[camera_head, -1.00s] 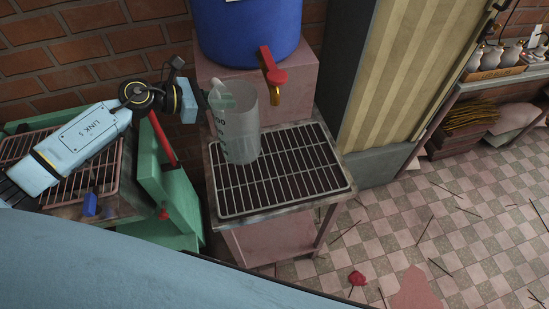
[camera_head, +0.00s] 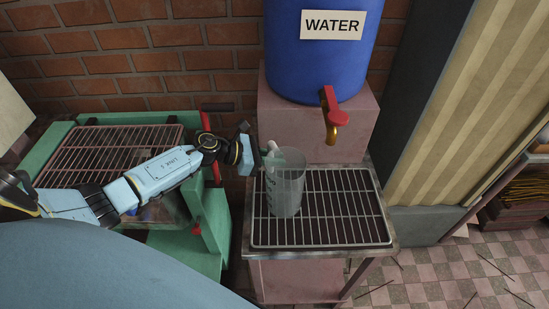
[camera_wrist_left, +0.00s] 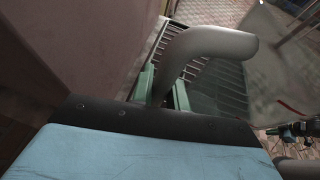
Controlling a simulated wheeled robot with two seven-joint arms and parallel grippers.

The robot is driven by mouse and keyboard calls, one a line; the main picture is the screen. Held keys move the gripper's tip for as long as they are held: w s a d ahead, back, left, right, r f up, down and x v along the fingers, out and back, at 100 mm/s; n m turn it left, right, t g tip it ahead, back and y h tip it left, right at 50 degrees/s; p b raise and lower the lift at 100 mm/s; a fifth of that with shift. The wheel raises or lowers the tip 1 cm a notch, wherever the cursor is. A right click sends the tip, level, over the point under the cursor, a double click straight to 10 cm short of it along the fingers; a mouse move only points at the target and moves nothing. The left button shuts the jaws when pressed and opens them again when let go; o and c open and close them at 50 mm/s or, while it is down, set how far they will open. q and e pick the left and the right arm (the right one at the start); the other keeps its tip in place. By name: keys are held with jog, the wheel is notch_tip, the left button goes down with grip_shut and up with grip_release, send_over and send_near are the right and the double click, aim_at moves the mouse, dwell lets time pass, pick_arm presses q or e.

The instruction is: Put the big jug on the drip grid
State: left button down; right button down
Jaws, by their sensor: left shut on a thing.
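The big jug (camera_head: 287,185) is a clear, greyish measuring jug with dark markings. It is upright over the left part of the drip grid (camera_head: 345,208), a dark wire rack on a small table. Its base looks at or very near the bars; I cannot tell whether it touches. My left gripper (camera_head: 268,152) is shut on the jug's handle at its upper left side. In the left wrist view the curved grey handle (camera_wrist_left: 208,45) shows large, with the grid bars (camera_wrist_left: 222,80) below. My right gripper is not in view.
A blue water barrel (camera_head: 322,62) with a red-handled tap (camera_head: 330,112) stands on a pink block behind the grid. A green frame (camera_head: 185,250) with another rack (camera_head: 110,150) is at left. The right part of the drip grid is clear.

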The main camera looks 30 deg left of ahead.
pick_arm(q)
jog(key=shift+f, duration=0.1)
jog(key=c, duration=1.4)
grip_release()
jog(key=shift+r, duration=0.2)
jog(key=b+v, duration=0.1)
jog(key=v, duration=1.1)
